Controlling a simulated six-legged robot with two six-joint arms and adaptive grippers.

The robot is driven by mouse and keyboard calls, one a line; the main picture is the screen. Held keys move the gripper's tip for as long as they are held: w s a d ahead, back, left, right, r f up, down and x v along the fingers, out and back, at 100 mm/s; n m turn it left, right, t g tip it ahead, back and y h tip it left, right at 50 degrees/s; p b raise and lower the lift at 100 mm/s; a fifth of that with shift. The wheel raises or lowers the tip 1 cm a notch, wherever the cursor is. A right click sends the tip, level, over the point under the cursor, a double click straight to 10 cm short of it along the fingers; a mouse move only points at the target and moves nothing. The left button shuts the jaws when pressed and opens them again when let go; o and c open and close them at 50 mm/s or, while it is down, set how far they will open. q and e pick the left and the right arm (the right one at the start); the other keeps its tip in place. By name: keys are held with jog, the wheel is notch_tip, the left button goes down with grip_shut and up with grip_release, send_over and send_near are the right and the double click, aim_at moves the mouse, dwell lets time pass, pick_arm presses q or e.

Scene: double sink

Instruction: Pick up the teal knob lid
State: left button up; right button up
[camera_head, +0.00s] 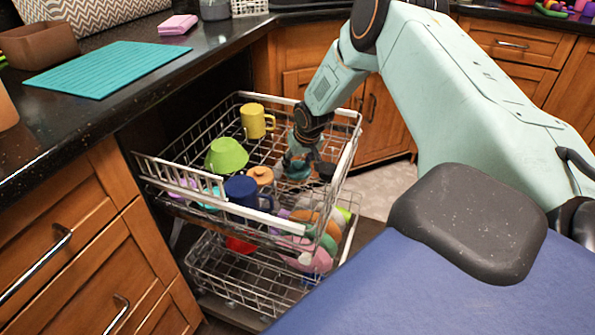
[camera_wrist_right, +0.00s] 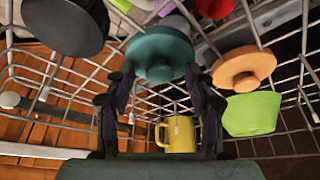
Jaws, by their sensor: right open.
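The teal knob lid (camera_wrist_right: 160,52) sits in the upper dish rack, with its round knob facing the wrist camera. In the head view the teal lid (camera_head: 297,173) shows partly below my right gripper (camera_head: 302,158), which reaches down into the rack. In the wrist view my right gripper (camera_wrist_right: 160,82) is open, with one finger on each side of the lid's near part and knob. I cannot tell whether the fingers touch the lid. My left gripper is not in view.
The upper rack (camera_head: 170,160) also holds an orange knob lid (camera_wrist_right: 243,68), a green bowl (camera_head: 226,156), a yellow mug (camera_head: 257,121), a blue mug (camera_head: 246,193) and a dark round item (camera_wrist_right: 65,22). A lower rack (camera_head: 215,268) holds several dishes.

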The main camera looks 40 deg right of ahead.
jog(key=shift+s+r, duration=0.1)
jog(key=shift+c, duration=0.4)
jog(key=c, duration=0.9)
jog(key=shift+o, duration=0.2)
